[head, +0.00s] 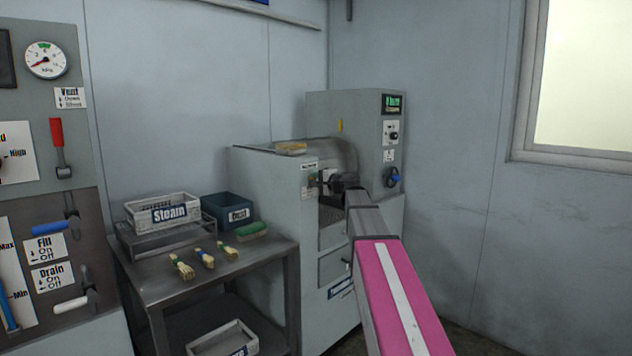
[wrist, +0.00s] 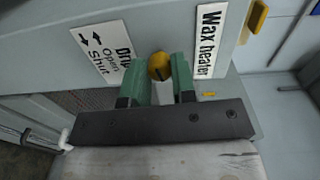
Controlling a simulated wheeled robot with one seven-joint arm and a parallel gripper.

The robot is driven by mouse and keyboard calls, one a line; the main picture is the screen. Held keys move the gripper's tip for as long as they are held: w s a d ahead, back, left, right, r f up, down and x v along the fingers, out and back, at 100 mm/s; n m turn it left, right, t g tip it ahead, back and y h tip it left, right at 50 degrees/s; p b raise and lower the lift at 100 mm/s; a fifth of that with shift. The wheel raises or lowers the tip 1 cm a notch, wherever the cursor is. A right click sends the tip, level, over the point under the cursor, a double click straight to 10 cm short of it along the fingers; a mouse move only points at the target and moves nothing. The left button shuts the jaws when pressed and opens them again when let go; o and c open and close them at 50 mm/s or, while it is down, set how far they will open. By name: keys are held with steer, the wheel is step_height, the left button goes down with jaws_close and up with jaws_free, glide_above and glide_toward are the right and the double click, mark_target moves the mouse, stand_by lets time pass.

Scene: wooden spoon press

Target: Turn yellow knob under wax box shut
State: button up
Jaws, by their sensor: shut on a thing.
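A small yellow knob (wrist: 159,66) sits on the grey machine panel in the wrist view, beside a white label (wrist: 103,52) reading "Drip Open Shut". My gripper (wrist: 160,78) has its two green fingers on either side of this knob and is shut on it. The knob's pointing direction is hard to tell between the fingers. In the head view my gripper (head: 328,180) reaches the front of the grey machine (head: 268,190), and the arm hides part of that front. The knob cannot be made out there.
A metal table (head: 170,268) with brushes, a "Steam" crate (head: 135,217) and a blue bin (head: 222,205) stands to the left. A panel with levers is at far left.

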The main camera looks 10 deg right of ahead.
steer(key=shift+m, duration=1)
steer(key=o, duration=0.9)
steer(key=shift+o, duration=0.2)
steer(key=v, duration=1.1)
steer(key=shift+f, duration=0.1)
